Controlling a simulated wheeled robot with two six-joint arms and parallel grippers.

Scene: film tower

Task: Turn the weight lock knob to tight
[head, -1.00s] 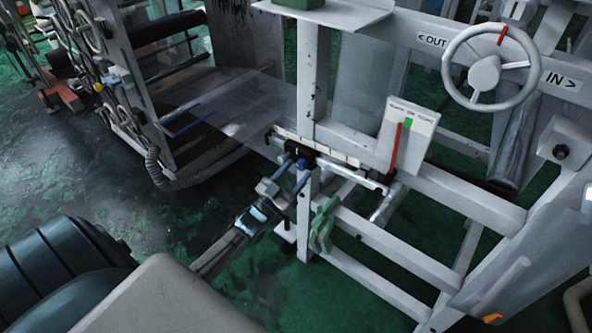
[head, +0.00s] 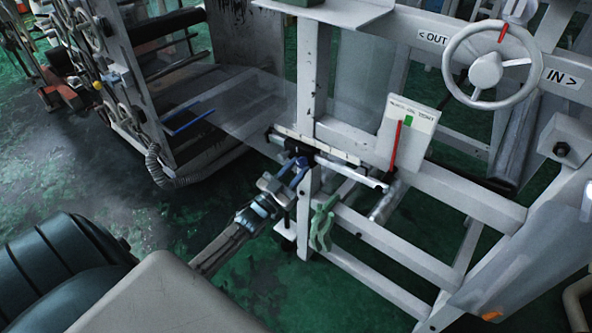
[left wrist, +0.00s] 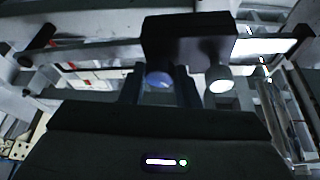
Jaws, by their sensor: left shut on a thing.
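My left gripper (head: 293,168) reaches up from below to the ruled bar (head: 320,151) on the white frame. In the left wrist view its two dark fingers are shut on a small round blue knob (left wrist: 158,79), which I take for the weight lock knob. The knob sits under a black block (left wrist: 190,38). The knob's markings do not show, and the fingers cover most of it in the head view. A silvery rod (head: 350,172) runs beside the ruled bar; its pale round end (left wrist: 220,80) shows in the left wrist view. My right gripper is not in view.
A white plate with a red pointer (head: 396,145) and a green mark stands right of the bar. A handwheel (head: 491,66) marked OUT and IN is at upper right. Green clamps (head: 323,222) hang on the frame near my gripper. A transparent film web runs at left.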

